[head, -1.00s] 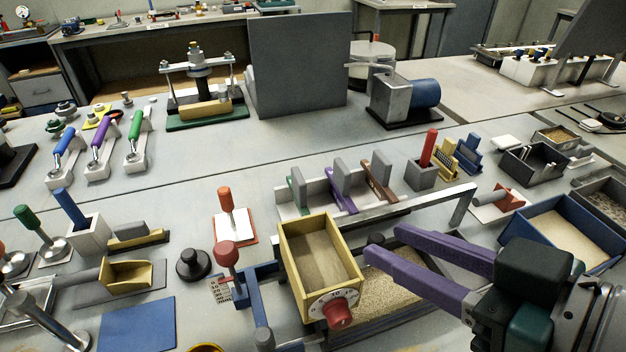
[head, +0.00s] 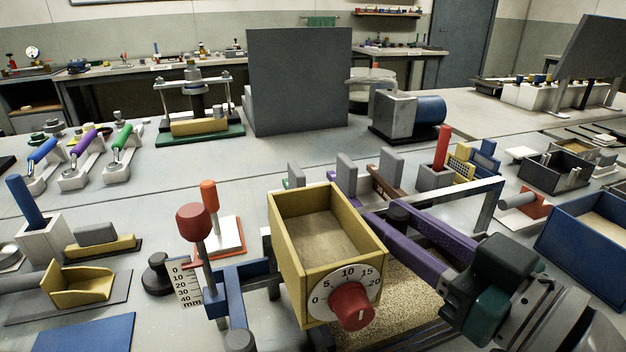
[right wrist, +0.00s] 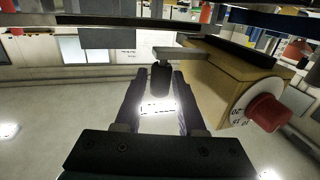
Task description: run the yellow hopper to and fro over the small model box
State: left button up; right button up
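The yellow hopper (head: 291,259) is an open-topped box with a sandy-brown inside and a red dial knob on its front. It sits over the small model box, whose sand (head: 400,306) shows below and right of it. My right gripper (head: 388,213) has purple fingers and is at the hopper's right side. A dark upright grip (head: 398,212) stands between the fingertips. In the right wrist view the grip (right wrist: 161,77) hangs on a grey arm from the hopper (right wrist: 215,75), with a gap visible between it and the left finger. My left gripper is out of view.
A grey rail (head: 486,205) runs behind and right of the hopper. A red-knobbed lever (head: 194,222) on a blue frame stands close at its left. Dividers (head: 346,172) stand behind. A blue bin (head: 580,232) is at the right.

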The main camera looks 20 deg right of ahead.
jog(key=shift+x, duration=1.6)
grip_shut()
